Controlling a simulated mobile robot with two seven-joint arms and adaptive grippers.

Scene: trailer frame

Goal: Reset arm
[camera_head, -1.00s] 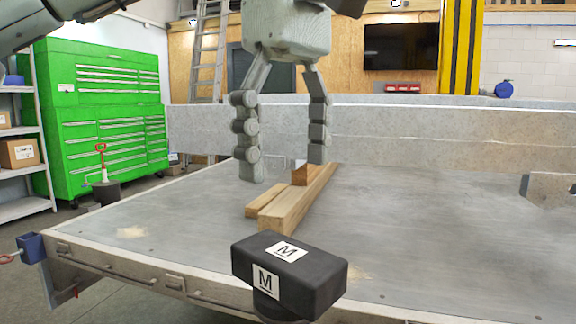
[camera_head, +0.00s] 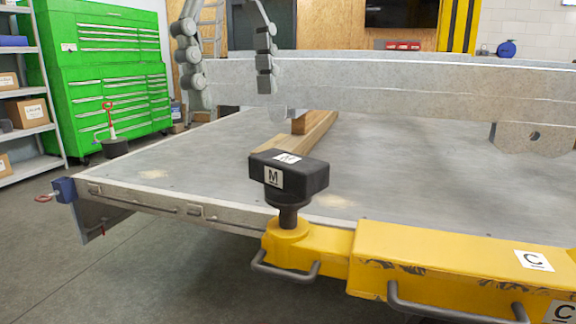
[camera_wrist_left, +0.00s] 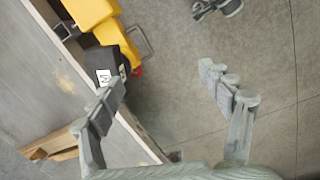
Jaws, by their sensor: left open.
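My left gripper (camera_head: 235,95) shows at the top of the head view, with its grey jointed fingers spread wide apart and nothing between them. It appears over the far left part of the trailer bed (camera_head: 420,180). In the left wrist view my gripper (camera_wrist_left: 162,80) is open and empty, with floor behind the gap and the bed's edge to the left. My right gripper is in neither view now.
Wooden beams (camera_head: 322,128) lie on the bed. A black block marked M (camera_head: 312,174) stands on a yellow part (camera_head: 440,252) at the near edge. A grey rail (camera_head: 400,82) crosses behind. A green cabinet (camera_head: 105,80) stands at left. Floor at lower left is clear.

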